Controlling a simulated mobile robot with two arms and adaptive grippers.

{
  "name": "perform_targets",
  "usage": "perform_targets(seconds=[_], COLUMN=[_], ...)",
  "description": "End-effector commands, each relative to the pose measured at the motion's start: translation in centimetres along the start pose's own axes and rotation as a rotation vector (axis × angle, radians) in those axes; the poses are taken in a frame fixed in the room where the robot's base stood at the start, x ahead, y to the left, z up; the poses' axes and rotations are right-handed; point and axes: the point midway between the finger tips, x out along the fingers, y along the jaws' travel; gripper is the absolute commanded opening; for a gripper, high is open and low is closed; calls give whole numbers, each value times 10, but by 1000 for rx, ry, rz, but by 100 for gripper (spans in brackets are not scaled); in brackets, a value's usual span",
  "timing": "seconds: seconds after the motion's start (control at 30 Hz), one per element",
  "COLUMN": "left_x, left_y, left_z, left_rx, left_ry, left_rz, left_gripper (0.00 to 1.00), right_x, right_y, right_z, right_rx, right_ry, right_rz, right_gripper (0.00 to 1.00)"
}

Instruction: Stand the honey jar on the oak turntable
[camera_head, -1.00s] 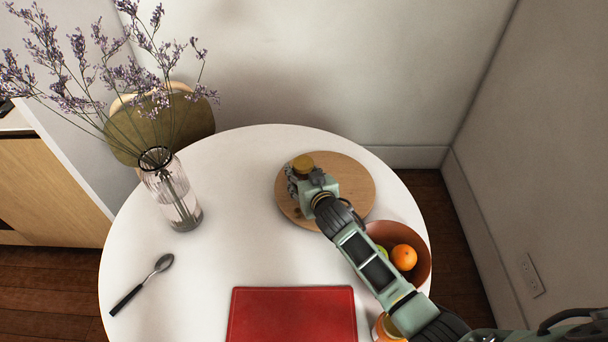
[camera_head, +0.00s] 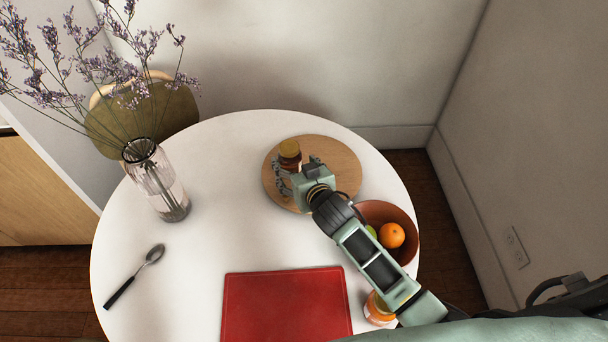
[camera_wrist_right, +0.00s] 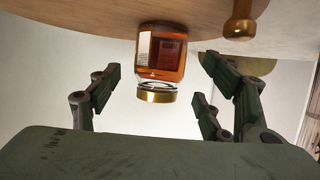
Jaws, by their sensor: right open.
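The honey jar (camera_head: 290,163), amber glass with a gold lid, stands upright on the left part of the round oak turntable (camera_head: 340,165). My right gripper (camera_head: 296,174) is open just in front of the jar, over the turntable. In the right wrist view, which is upside down, the jar (camera_wrist_right: 162,52) shows between the spread fingers, with a gap on both sides. The turntable's wood (camera_wrist_right: 80,14) lies along the top there. My left gripper is out of view.
A bowl (camera_head: 404,222) with fruit is right of my arm. A second orange jar (camera_head: 378,309) is partly behind my arm. A red mat (camera_head: 285,305), a spoon (camera_head: 135,275) and a flower vase (camera_head: 158,182) are on the white table. A brass-coloured knobbed object (camera_wrist_right: 240,22) is near the jar.

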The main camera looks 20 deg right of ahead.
Motion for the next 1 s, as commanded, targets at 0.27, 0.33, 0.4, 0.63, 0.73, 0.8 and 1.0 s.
perform_targets(seconds=[0.27, 0.33, 0.4, 0.63, 0.73, 0.8, 1.0], left_x=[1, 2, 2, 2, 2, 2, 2], left_y=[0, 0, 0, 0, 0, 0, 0], left_z=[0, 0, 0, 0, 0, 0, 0], left_rx=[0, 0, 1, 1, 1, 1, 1], left_ry=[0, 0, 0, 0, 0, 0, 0], left_rz=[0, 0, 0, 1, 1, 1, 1], left_gripper=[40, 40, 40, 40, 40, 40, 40], right_x=[-49, -57, -62, -69, -68, -68, -68], right_y=[0, 0, 0, 0, 0, 0, 0], right_z=[1, 1, 0, 0, 0, 0, 0], right_rx=[1, 1, 1, 1, 1, 1, 1], right_ry=[0, -1, 0, 0, 0, 0, 0], right_rz=[0, 0, 1, 1, 1, 1, 1], right_gripper=[72, 72, 72, 72, 72, 72, 72])
